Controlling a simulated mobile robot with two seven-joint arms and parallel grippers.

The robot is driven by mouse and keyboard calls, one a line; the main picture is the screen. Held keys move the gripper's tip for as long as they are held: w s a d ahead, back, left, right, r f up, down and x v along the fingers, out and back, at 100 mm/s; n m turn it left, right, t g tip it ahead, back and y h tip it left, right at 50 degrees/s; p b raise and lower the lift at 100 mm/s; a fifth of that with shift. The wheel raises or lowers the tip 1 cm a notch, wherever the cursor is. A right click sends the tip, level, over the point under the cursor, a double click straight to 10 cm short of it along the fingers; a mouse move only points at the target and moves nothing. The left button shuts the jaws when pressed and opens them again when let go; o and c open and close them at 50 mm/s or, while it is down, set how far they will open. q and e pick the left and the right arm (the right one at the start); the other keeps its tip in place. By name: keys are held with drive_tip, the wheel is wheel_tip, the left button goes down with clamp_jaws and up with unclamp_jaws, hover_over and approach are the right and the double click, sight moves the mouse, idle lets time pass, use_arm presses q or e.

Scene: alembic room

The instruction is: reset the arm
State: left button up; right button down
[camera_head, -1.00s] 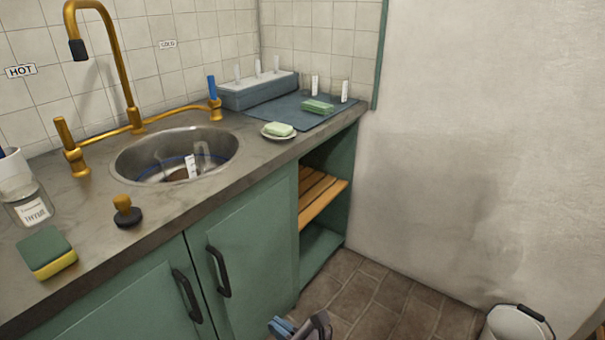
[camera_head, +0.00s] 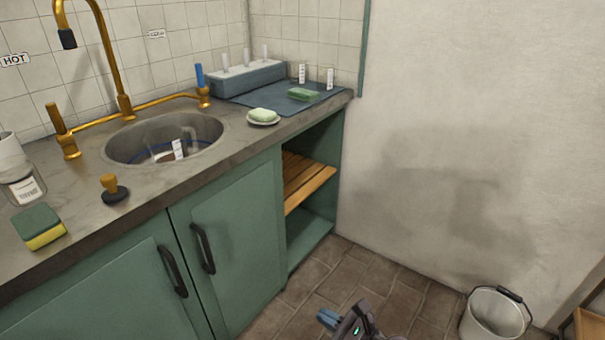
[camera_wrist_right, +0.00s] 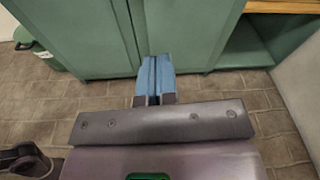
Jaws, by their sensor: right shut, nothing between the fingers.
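My right gripper (camera_head: 328,318) shows at the bottom of the head view, low over the tiled floor and in front of the green cabinet. In the right wrist view its two blue fingers (camera_wrist_right: 154,78) lie together, with nothing between them. They point toward the cabinet doors (camera_wrist_right: 100,35), and I cannot tell the exact gap. My left gripper is in neither view.
The grey counter (camera_head: 85,225) holds a sink (camera_head: 205,130), a sponge (camera_head: 40,228), a stopper (camera_head: 113,190) and a soap dish (camera_head: 263,118). A white bucket (camera_head: 492,318) stands on the floor at right. Brown floor (camera_head: 350,270) between cabinet and bucket is clear.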

drive_tip(key=w+d+f+n+h, duration=0.1)
drive_tip(key=w+d, duration=0.1)
drive_tip(key=d, duration=0.7)
drive_tip(key=s+d+f+m+t+h, duration=0.1)
drive_tip(key=s+d+m+h, duration=0.45)
drive_tip(key=s+m, duration=0.75)
drive_tip(key=s+d+m+t+h, duration=0.1)
drive_tip(key=s+d+m+h, duration=0.2)
drive_tip(key=s+d+m, duration=1.05)
drive_tip(key=s+r+m+g+h, duration=0.25)
drive_tip(key=s+m, duration=0.55)
drive_tip(key=m, duration=0.7)
drive_tip(key=shift+a+f+m, duration=0.5)
drive_tip(key=shift+a+m, duration=2.05)
drive_tip(key=shift+a, duration=0.8)
use_arm(q)
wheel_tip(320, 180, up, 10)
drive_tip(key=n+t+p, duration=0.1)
drive_tip(key=p, duration=1.2)
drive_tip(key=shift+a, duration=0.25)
use_arm(e)
wheel_tip(320, 180, up, 10)
drive_tip(key=m+t, duration=0.1)
drive_tip(key=shift+w+d+h, duration=0.3)
drive_tip(key=shift+w+d, duration=0.05)
